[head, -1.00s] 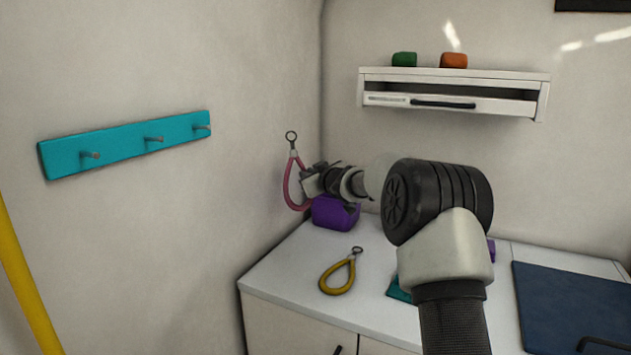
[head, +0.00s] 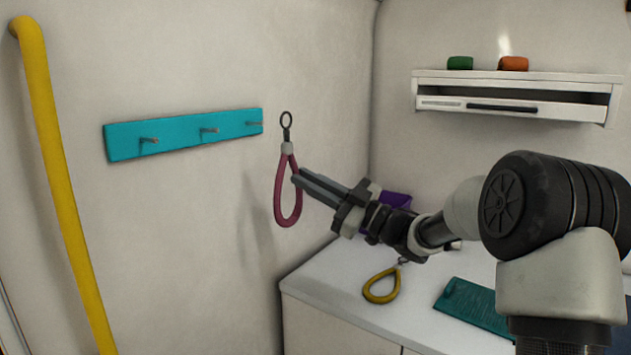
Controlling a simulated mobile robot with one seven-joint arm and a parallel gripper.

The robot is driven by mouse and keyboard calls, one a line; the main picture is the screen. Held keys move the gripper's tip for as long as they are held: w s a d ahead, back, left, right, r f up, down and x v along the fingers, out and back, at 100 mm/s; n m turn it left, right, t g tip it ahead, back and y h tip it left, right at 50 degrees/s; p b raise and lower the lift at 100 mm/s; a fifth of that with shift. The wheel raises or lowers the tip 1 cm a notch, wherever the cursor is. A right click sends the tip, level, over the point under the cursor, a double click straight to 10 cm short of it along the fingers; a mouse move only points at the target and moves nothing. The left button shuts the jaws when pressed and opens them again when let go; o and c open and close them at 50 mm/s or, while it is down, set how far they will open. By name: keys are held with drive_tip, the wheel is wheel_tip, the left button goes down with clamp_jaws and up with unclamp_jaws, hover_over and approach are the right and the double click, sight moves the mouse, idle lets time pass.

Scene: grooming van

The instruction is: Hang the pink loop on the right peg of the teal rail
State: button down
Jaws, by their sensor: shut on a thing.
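The pink loop (head: 277,202) hangs upright in the head view, with a pale collar and a small dark ring (head: 286,127) at its top. My gripper (head: 298,180) is shut on the loop's right side, reaching in from the right. The teal rail (head: 180,138) is on the left wall with three grey pegs. Its right peg (head: 256,124) is just left of the ring in the picture. The ring appears apart from the peg; the depth between them is hard to judge.
A yellow loop (head: 369,295) and a teal slotted thing (head: 478,309) lie on the white counter (head: 312,283). A purple holder (head: 397,200) is partly hidden behind my gripper. A white shelf (head: 515,80) holds green and orange blocks. A yellow pole (head: 62,190) stands at the left.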

drive_tip(key=w+a+f, duration=0.1)
drive_tip(key=w+a, duration=0.4)
drive_tip(key=a, duration=0.1)
drive_tip(key=shift+a+f, duration=0.3)
drive_tip(key=shift+a, duration=0.1)
idle(0.7)
idle(0.6)
drive_tip(key=c, duration=1.7)
unclamp_jaws()
